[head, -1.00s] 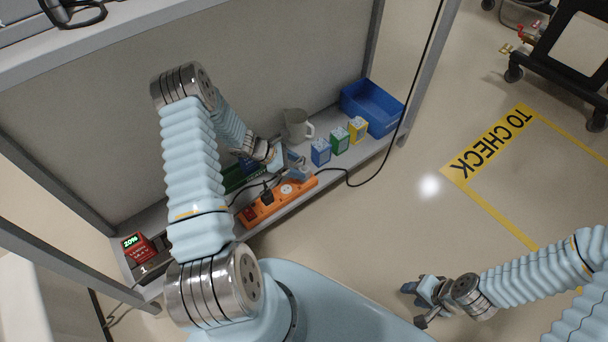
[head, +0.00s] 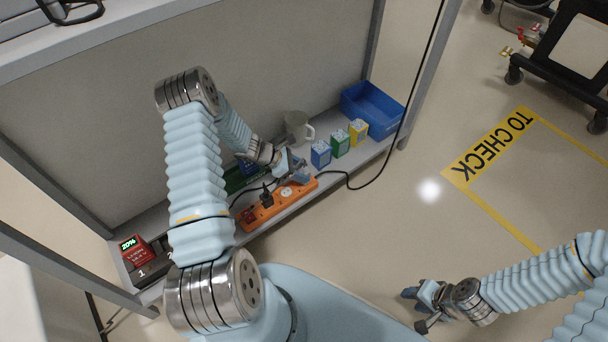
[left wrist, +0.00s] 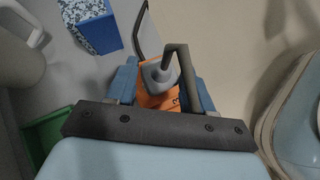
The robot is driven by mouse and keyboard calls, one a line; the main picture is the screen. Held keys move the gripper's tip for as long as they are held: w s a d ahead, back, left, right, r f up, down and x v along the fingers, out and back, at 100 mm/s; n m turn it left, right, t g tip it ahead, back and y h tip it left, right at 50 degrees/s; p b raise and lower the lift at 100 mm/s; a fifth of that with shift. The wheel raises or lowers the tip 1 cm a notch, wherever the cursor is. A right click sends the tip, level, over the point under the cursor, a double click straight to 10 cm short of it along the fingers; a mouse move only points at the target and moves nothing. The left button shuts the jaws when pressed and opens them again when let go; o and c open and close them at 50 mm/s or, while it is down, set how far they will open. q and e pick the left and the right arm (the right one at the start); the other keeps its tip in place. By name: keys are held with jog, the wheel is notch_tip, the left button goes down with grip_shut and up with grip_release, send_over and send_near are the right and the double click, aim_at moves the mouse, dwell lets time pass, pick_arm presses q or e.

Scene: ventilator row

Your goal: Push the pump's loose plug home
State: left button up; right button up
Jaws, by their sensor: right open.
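An orange power strip (head: 255,215) lies on the low shelf. A black plug (head: 267,197) stands in it beside a bare white socket. My left gripper (head: 301,174) is low over the strip's right end and hides that part in the head view. In the left wrist view, a grey plug (left wrist: 158,72) with a dark bent cord sits between the two blue fingers (left wrist: 165,88), with the orange strip behind it. Whether the fingers press on it, and how deep it sits, I cannot see. My right gripper (head: 425,305) is open and empty above the floor.
A red device (head: 135,250) reading 20% stands at the shelf's left end. A mug (head: 297,124), blue (head: 320,155), green (head: 340,145) and yellow (head: 358,131) boxes and a blue bin (head: 372,112) stand behind and right. A black cable (head: 372,178) crosses the shelf's front edge.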

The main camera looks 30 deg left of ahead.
pick_arm(q)
grip_shut()
jog(key=shift+f+b, duration=0.4)
dwell(0.4)
jog(key=o, duration=0.7)
grip_release()
jog(key=p+v, duration=0.1)
jog(key=v, duration=1.2)
jog(key=shift+s+a+r, duration=0.15)
jog(key=shift+a+r, duration=0.1)
